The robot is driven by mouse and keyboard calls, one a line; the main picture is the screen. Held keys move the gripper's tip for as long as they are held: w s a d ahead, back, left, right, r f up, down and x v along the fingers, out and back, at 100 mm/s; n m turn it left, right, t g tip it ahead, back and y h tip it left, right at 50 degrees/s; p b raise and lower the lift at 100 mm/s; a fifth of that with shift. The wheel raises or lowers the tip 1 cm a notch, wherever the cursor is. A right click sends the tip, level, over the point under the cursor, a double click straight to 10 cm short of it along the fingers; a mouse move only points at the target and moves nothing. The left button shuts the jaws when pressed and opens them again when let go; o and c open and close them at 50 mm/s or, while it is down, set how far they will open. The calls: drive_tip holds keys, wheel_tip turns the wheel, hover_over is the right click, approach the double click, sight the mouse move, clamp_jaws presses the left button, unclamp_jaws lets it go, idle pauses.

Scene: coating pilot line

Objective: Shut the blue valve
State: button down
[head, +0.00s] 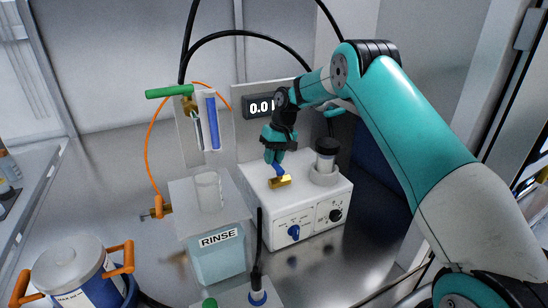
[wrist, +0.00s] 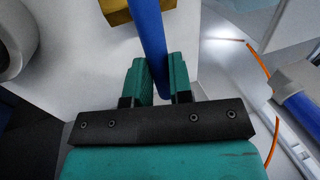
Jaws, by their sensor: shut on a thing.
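The blue valve has a brass body (head: 280,181) on top of a white instrument box and a blue lever (head: 279,169) rising from it, tilted up and left in the head view. My gripper (head: 274,157) is above the brass body, with its teal fingers closed around the lever. In the wrist view the lever (wrist: 149,32) runs between the two fingers (wrist: 158,78), and the brass body (wrist: 117,12) shows at the top edge. The lever's end between the fingers is partly hidden.
The white box (head: 310,191) carries a blue knob (head: 293,232), a black knob (head: 336,215) and a dark-capped jar (head: 326,158). A display (head: 262,106) reads about 0.0. A green-handled valve (head: 170,91), a glass beaker (head: 208,191) and the RINSE container (head: 220,256) stand left.

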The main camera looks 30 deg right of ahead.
drive_tip(key=shift+r, duration=0.1)
drive_tip(key=c, duration=1)
unclamp_jaws()
drive_tip(key=shift+w+d+r, duration=0.1)
drive_tip(key=shift+d+r, duration=0.05)
drive_tip(key=shift+r, duration=0.2)
drive_tip(key=shift+p+v, duration=3.25)
drive_tip(key=shift+v, duration=5.05)
